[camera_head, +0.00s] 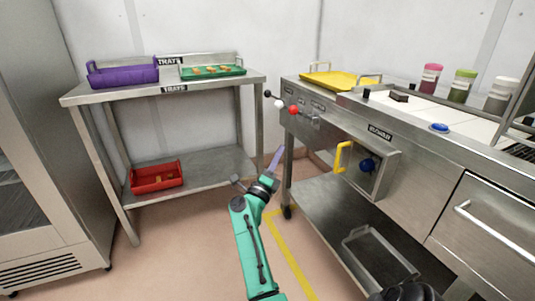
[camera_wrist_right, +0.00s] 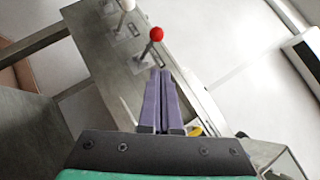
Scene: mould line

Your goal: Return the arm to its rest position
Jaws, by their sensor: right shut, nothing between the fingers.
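My right arm, green, rises from the bottom middle of the head view. Its right gripper (camera_head: 277,158) has purple fingers that point up, in front of the gap between the tray table and the steel counter. In the right wrist view the fingers (camera_wrist_right: 161,100) lie side by side, shut with nothing between them. The red-knobbed lever (camera_head: 294,110) on the counter front shows beyond the fingertips, and its red ball (camera_wrist_right: 156,34) appears just above them in the wrist view. I cannot tell the exact gap. My left gripper is not in view.
The steel counter (camera_head: 440,165) fills the right, with a yellow tray (camera_head: 342,80) on top and a yellow handle (camera_head: 342,157) jutting from its front. The tray table (camera_head: 210,85) at left holds a purple tray (camera_head: 123,76) and a green tray (camera_head: 212,72). Floor between is open.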

